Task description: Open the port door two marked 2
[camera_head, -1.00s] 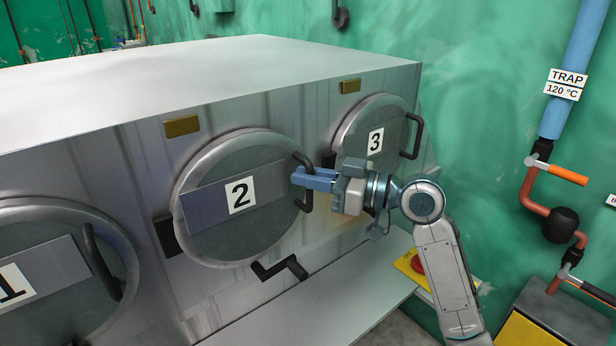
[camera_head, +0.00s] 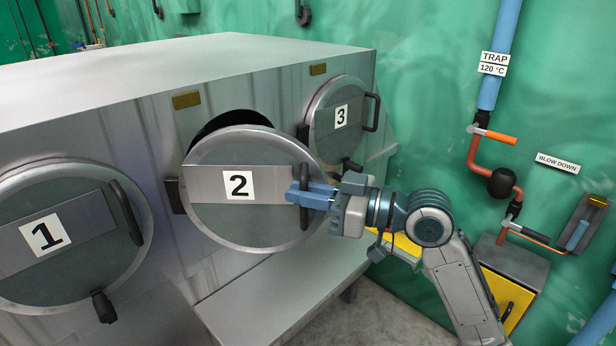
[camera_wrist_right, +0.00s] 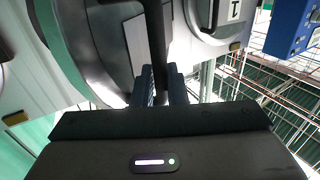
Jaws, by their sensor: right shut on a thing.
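The round port door marked 2 (camera_head: 239,226) stands partly open in the head view, swung out from the machine front, with a dark gap showing above its top edge. Its dark bar handle (camera_head: 303,224) is at its right side. My right gripper (camera_head: 298,194) is shut on this handle, its blue fingers around the bar. In the right wrist view the dark handle (camera_wrist_right: 156,45) runs up from between the fingers (camera_wrist_right: 161,88), with the door's rim beside it. My left gripper is not in view.
Door 1 (camera_head: 85,275) at left and door 3 (camera_head: 330,142) at right are closed. A grey shelf (camera_head: 285,290) runs below the doors. Pipes with an orange-handled valve (camera_head: 497,136) are on the green wall at right.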

